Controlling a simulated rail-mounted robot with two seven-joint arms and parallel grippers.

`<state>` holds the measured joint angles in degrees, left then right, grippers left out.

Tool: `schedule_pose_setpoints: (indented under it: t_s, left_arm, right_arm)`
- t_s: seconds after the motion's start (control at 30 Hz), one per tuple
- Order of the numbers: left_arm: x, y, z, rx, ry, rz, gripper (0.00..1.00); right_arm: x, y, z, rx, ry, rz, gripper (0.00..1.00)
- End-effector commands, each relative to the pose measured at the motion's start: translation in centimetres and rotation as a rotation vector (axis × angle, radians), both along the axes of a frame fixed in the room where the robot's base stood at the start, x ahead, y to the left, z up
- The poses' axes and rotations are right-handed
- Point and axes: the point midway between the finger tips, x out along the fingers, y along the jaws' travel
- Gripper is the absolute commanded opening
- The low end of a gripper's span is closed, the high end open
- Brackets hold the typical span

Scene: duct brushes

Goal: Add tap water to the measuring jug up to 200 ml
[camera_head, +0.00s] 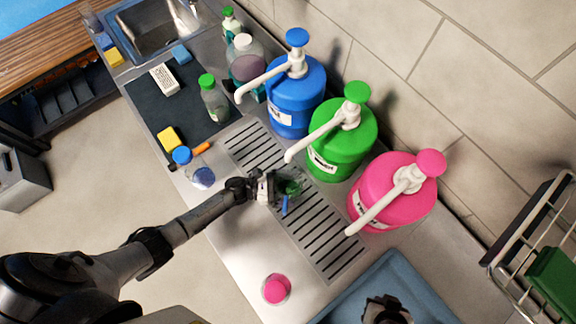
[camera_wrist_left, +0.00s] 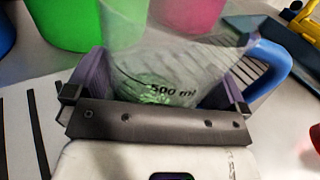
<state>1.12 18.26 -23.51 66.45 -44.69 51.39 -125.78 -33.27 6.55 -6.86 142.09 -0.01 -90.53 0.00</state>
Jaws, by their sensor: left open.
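The clear measuring jug (camera_head: 291,187) stands on the slotted drain grate, below the spout of the green pump container. In the left wrist view the jug (camera_wrist_left: 165,62) shows a "500 ml" mark and a blue handle on the right. Green tint shows in its lower part; I cannot tell whether this is liquid. My left gripper (camera_head: 270,188) is open at the jug, with one finger on each side of it in the wrist view (camera_wrist_left: 160,80). My right gripper (camera_head: 386,308) is at the bottom edge, partly cut off; its jaws are unclear. The sink (camera_head: 155,27) is at top left.
Blue (camera_head: 296,100), green (camera_head: 342,140) and pink (camera_head: 392,195) pump containers line the wall. Capped bottles, sponges and a dark mat (camera_head: 190,122) lie towards the sink. A pink-capped bottle (camera_head: 276,289) and a blue tray (camera_head: 432,292) are near the bottom. A wire rack (camera_head: 530,240) is at right.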

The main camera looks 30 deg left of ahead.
Motion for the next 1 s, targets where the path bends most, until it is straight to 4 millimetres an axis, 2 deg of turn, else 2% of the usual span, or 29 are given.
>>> schedule_pose_setpoints:
  t_s: [0.07,0.47,0.77,1.0]
  left_arm:
    - [0.0,0.0,0.0,0.000,0.000,0.000,1.00]
    - [0.0,0.0,0.0,-0.001,-0.001,0.000,0.62]
    - [0.0,0.0,0.1,-0.001,-0.001,0.000,0.62]
    - [0.0,0.0,1.0,0.000,-0.001,0.000,0.62]
  right_arm:
    - [0.0,0.0,0.0,0.000,0.000,0.000,0.00]
    - [0.0,-0.2,0.0,-0.009,0.000,0.007,0.00]
    - [0.0,-0.3,0.0,-0.010,0.000,0.007,0.00]
    - [0.0,-0.2,0.1,-0.007,0.000,0.004,0.00]
